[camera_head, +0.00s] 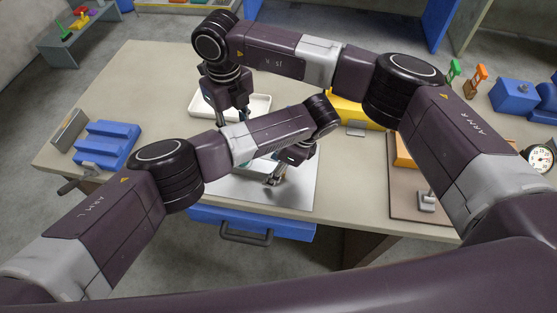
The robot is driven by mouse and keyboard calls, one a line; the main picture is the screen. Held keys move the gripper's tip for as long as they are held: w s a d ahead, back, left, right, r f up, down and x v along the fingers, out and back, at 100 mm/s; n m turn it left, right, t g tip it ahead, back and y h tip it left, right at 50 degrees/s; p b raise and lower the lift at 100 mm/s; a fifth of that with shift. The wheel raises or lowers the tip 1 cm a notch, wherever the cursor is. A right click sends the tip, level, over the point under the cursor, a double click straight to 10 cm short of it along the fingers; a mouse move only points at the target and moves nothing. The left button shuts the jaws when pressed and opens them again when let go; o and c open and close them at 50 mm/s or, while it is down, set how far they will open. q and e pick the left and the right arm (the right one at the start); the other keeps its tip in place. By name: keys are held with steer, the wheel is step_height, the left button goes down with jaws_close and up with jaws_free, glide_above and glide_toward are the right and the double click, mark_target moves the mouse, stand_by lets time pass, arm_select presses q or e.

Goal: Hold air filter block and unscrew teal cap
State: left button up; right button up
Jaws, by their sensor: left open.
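My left gripper (272,178) is open and points down over a pale grey work mat (300,192) at the front middle of the table. A small pale block-like thing (258,165) shows beside its fingers, partly behind my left forearm. I cannot tell for certain if it is the air filter block. No teal cap can be made out; my arms hide much of this area. My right gripper (221,117) reaches across and points down at a white tray (262,104) behind the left forearm. Its fingertips are partly hidden, so its opening is unclear.
A blue ribbed rack (105,143) stands at the table's left. A yellow box (352,110) stands right of centre. A brown board (408,195) with a metal fitting, a dial gauge (539,158) and a blue box (513,95) are at right.

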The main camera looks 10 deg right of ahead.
arm_select(q)
steer(key=shift+a+f, duration=0.15)
steer(key=shift+f, duration=0.25)
steer(key=shift+c, duration=0.4)
steer(key=c, duration=1.3)
steer(key=shift+c, duration=0.2)
